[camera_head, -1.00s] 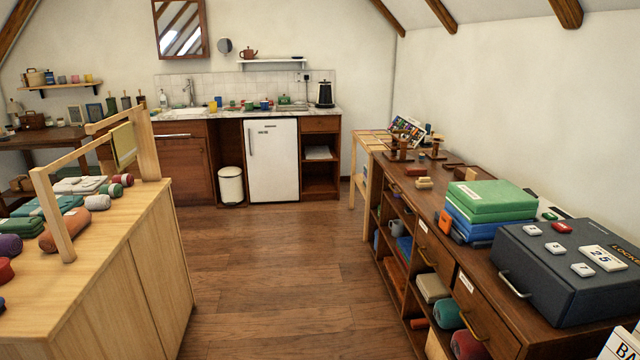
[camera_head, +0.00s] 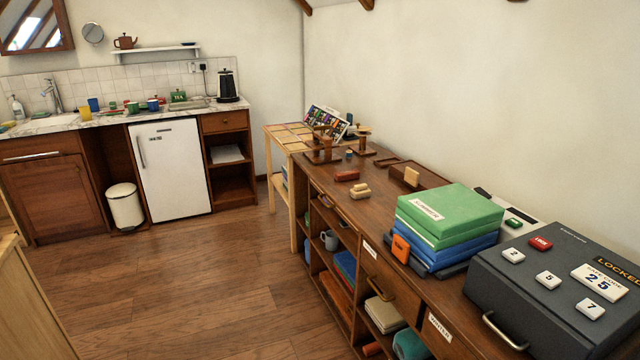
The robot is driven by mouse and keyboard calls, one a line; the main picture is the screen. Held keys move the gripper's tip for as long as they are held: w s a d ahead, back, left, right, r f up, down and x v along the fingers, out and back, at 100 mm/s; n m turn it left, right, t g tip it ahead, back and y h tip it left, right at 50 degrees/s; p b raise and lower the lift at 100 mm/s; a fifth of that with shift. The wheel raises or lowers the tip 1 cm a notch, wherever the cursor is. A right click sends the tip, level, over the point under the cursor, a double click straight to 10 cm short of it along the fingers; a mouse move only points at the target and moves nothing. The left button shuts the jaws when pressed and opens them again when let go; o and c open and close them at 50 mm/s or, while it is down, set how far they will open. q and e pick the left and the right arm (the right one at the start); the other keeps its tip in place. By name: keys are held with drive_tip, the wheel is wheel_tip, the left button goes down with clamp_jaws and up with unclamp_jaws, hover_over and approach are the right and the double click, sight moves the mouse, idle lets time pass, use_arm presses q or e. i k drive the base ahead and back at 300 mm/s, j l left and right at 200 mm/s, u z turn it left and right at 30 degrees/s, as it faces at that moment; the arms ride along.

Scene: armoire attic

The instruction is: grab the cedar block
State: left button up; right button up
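I cannot tell for sure which item is the cedar block. On the wooden sideboard (camera_head: 330,196) at the right there are a small reddish-brown block (camera_head: 347,175), a pale tan stepped piece (camera_head: 360,191) just in front of it, and an upright light-brown block (camera_head: 411,176) by a dark wooden tray (camera_head: 436,179). All three are small at this distance. Neither of my grippers is in view.
Green and blue boxes (camera_head: 450,213) and a dark case marked LOCKED (camera_head: 560,283) crowd the sideboard's near end. Wooden stands (camera_head: 322,146) are at its far end. The wooden floor (camera_head: 200,290) left of it is clear, up to the white fridge (camera_head: 172,170) and bin (camera_head: 125,206).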

sight(352, 173)
drive_tip(key=i+j+z, duration=0.25)
drive_tip(key=i, duration=0.2)
drive_tip(key=i+j+z, duration=0.25)
drive_tip(key=i+j, duration=1.2)
drive_tip(key=i, duration=0.15)
